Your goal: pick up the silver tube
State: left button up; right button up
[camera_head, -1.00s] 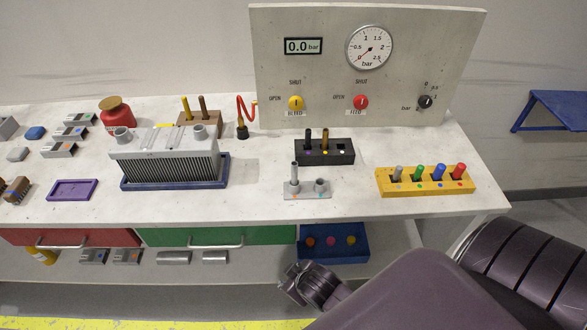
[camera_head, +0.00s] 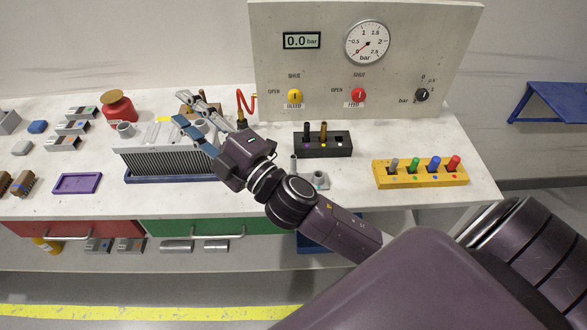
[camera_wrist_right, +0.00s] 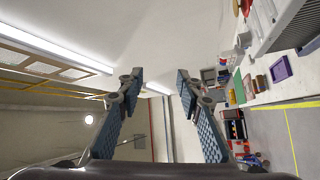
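My right gripper (camera_head: 183,107) is open and empty, raised in front of the finned metal block (camera_head: 165,163) in the head view. In the right wrist view its two blue-padded fingers stand wide apart (camera_wrist_right: 160,78) with nothing between them. A thin silver upright tube (camera_head: 294,163) stands in a small grey holder (camera_head: 320,180), mostly hidden by my right arm. I cannot tell which is the silver tube meant. My left gripper is not in view.
A black block (camera_head: 323,149) with pegs and a yellow block (camera_head: 420,177) with coloured pegs stand on the right. A gauge panel (camera_head: 460,60) stands behind. A red container (camera_head: 119,108) and purple tray (camera_head: 77,184) are left.

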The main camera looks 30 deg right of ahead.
jog(key=s+a+r+n+g+y, duration=0.2)
jog(key=a+r+n+g+y, duration=0.25)
jog(key=a+n+y, duration=0.65)
jog(key=s+a+n+g+y, duration=0.1)
jog(key=s+n+g, duration=0.1)
jog(key=n+g, duration=0.35)
jog(key=n+g+h, duration=1)
jog(key=n+h, duration=0.4)
jog(key=h, duration=0.4)
send_near(293, 157)
jog(key=f, duration=0.5)
jog(key=shift+s+d, duration=0.1)
jog(key=shift+s, duration=0.15)
notch_tip(293, 157, down, 7)
jog(key=p, duration=0.3)
jog(key=shift+w+p, duration=0.1)
jog(key=shift+p, duration=0.2)
jog(key=shift+w+f, duration=0.1)
jog(key=shift+f, duration=0.25)
